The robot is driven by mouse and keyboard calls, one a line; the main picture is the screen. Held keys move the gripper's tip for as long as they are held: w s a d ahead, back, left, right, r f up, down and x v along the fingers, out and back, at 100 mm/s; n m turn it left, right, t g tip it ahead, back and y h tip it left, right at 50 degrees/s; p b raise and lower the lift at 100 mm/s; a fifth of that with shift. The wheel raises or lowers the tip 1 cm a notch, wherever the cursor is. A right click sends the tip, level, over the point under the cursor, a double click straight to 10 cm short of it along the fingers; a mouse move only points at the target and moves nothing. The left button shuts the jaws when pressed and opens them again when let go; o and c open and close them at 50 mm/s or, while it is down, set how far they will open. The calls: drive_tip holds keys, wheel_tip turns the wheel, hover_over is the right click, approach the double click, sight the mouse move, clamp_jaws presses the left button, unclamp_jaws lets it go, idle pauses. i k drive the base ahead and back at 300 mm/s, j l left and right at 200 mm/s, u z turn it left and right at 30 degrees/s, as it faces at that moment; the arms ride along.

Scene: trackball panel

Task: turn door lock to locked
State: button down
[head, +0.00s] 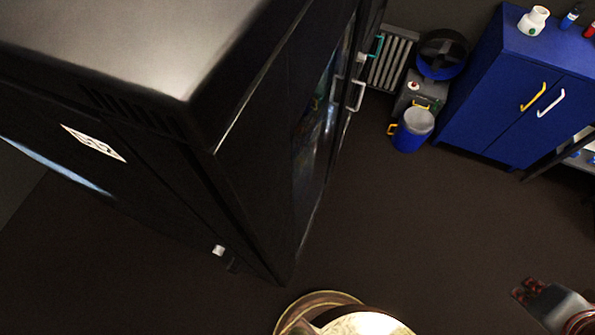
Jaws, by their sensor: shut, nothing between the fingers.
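A tall black cabinet (250,130) with a pale grey top fills the left half of the head view. Its right-hand face has a glazed door (318,120), seen at a steep angle. A pale handle (358,96) is near the far edge of this face, with a teal handle (377,46) behind it. I cannot make out a door lock or its state. My gripper (524,292) is at the bottom right, shut and empty, over the floor and well apart from the cabinet.
A blue cupboard (510,90) with yellow and white handles stands at the back right, holding a white cup (533,20). A blue bin (412,130) and a radiator (392,60) are left of it. The dark floor (430,225) between is clear.

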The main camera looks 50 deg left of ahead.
sight(362, 57)
drive_tip(key=l+u, duration=0.1)
drive_tip(key=u, duration=1.75)
drive_tip(key=i+l, duration=0.1)
drive_tip(key=l, duration=0.3)
drive_tip(key=i+l, duration=0.1)
drive_tip(key=l, duration=0.35)
drive_tip(key=i+l, duration=0.15)
drive_tip(key=l, duration=0.2)
drive_tip(key=i+l+z, duration=0.1)
drive_tip(key=l, duration=0.25)
drive_tip(key=i+l, duration=0.2)
drive_tip(key=l, duration=0.15)
drive_tip(key=i+l+z, duration=0.1)
drive_tip(key=l, duration=0.25)
